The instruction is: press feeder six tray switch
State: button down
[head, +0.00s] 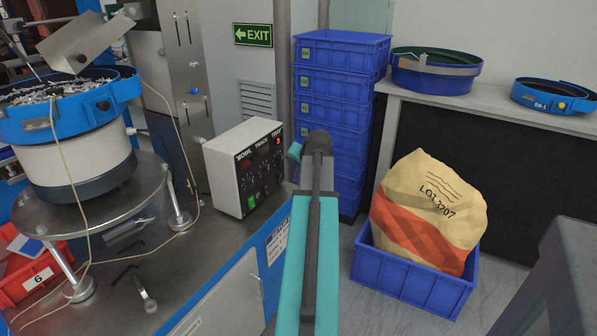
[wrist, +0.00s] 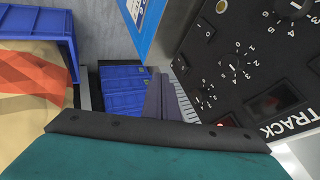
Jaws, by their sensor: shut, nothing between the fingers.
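The white control box (head: 228,172) stands on the bench, its dark front panel labelled BOWL, TRACK and a partly covered word starting TRA. A small red light (head: 278,141) glows under that last label, and a green switch (head: 251,201) sits low on the panel. In the wrist view the panel (wrist: 240,65) fills the right side, with dials and the word TRACK upside down. My gripper (wrist: 165,82) is shut and empty, its fingers beside the panel's edge in that picture. I cannot tell whether they touch it. In the head view my arm hides the fingertips.
A bowl feeder (head: 68,110) stands on the bench at left, with a red bin (head: 42,283) marked 6 below. Loose tools lie on the bench. Stacked blue crates (head: 340,85) stand behind my arm. A blue crate (head: 410,285) holding a sack (head: 428,205) is at right.

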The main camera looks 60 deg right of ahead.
aim_at(280, 178)
jog(key=w+d+f, duration=0.1)
jog(key=w, duration=0.1)
jog(key=w+f, duration=0.2)
jog(key=w+d+f, duration=0.1)
jog(key=w, duration=0.1)
jog(key=shift+d+f, duration=0.35)
jog(key=shift+w+r, duration=0.1)
jog(key=shift+w, duration=0.5)
